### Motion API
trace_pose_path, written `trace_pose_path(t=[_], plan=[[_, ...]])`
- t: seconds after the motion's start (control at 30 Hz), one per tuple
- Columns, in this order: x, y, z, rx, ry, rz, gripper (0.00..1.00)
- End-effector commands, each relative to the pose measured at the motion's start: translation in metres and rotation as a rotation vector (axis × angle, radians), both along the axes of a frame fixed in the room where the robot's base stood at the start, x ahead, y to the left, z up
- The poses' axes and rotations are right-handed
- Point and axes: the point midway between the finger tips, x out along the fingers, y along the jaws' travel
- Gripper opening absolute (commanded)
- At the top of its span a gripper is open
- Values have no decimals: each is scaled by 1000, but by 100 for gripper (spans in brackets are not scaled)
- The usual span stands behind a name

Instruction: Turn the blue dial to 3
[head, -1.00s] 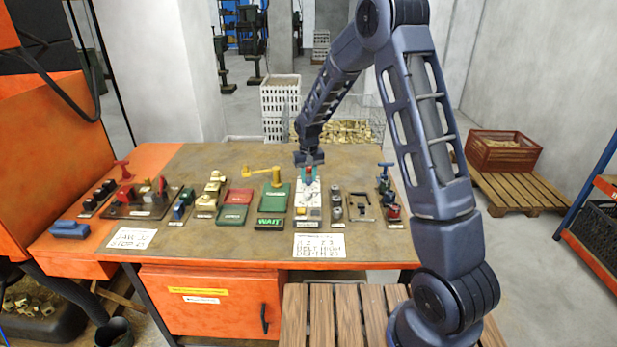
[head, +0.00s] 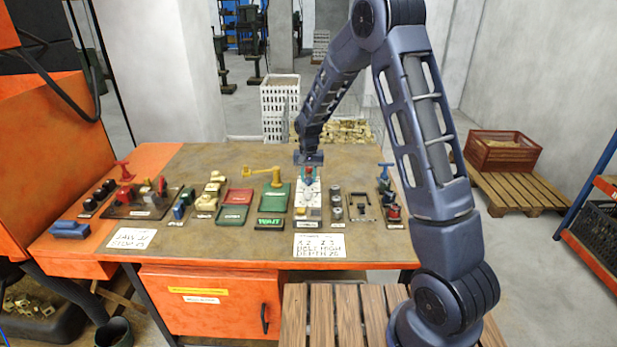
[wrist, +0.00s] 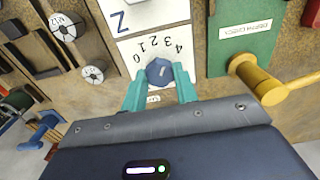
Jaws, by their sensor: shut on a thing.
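In the head view my gripper (head: 308,175) is down at the white panel (head: 308,196) on the bench, and the dial is mostly hidden there.
A yellow crank on a green depth-feed plate (wrist: 245,38) stands close to the right of the dial in the wrist view. Two round grey knobs (wrist: 93,76) lie to its left. The bench (head: 200,255) has bare room in front, around a paper note (head: 319,246).

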Motion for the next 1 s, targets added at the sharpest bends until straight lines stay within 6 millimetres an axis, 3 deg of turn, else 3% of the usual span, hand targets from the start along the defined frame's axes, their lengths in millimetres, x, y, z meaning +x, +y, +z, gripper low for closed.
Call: trace_pose_path(t=[0.07,0.1,0.2,0.57,1.0], plan=[[1,0,1,1,-3,0,6],[1,0,1,1,-3,0,35],[1,0,1,1,-2,0,51],[1,0,5,1,-2,1,51],[1,0,76,2,-4,2,51]])
